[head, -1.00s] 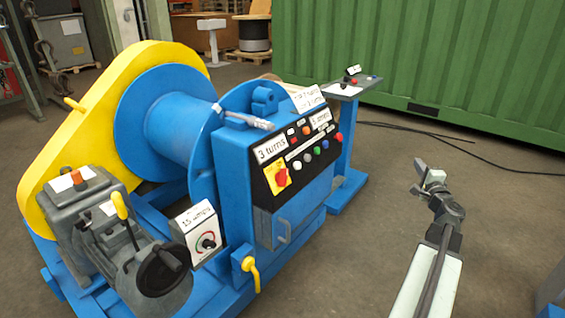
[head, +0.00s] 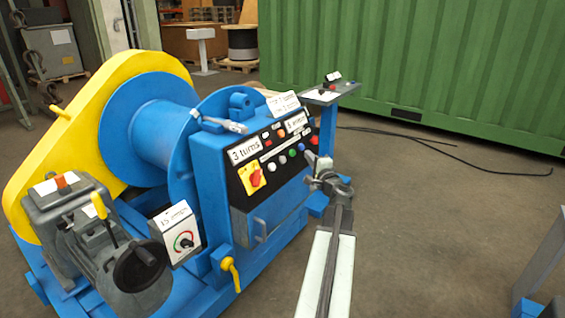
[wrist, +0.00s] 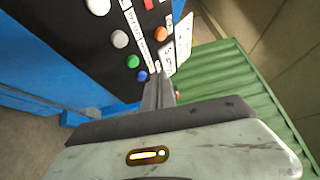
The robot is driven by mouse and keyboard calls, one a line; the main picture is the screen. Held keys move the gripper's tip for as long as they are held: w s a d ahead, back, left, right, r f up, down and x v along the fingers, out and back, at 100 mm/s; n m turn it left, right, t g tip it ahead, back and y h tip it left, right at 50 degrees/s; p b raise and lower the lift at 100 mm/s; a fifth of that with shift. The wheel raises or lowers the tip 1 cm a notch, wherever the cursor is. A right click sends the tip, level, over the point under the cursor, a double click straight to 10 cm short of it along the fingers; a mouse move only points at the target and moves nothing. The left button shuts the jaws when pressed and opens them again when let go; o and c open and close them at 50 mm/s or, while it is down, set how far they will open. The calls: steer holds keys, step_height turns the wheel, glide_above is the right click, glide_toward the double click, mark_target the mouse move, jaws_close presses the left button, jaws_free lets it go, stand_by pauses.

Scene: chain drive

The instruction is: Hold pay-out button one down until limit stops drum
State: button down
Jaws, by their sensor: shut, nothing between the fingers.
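The blue winch drum (head: 160,135) stands behind a blue control cabinet with a sloping black panel (head: 243,186). A row of buttons on the panel includes white (head: 271,167), grey (head: 282,160), green (head: 292,153) and blue (head: 301,147). The wrist view shows the green button (wrist: 132,62) and blue button (wrist: 142,76) close to my fingers. Their small labels are too small to read, so I cannot tell which is pay-out button one. My gripper (head: 313,160) is shut and empty, close to the panel's right end. The fingertips (wrist: 160,84) show right of the blue button; contact cannot be told.
A red and yellow rotary switch (head: 254,177) sits at the panel's left. A small pedestal (head: 330,95) with controls stands behind the cabinet. A dial box (head: 177,235) and yellow lever (head: 231,270) are at the front.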

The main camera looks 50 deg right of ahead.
mark_target(283, 160)
steer(key=w+f+b, duration=0.4)
steer(key=w, duration=0.4)
stand_by(2.1)
steer(key=shift+w+f, duration=0.15)
steer(key=shift+w, duration=0.2)
steer(key=shift+w+f+b, duration=0.2)
steer(key=shift+w+b, duration=0.15)
steer(key=shift+w, duration=0.15)
stand_by(4.2)
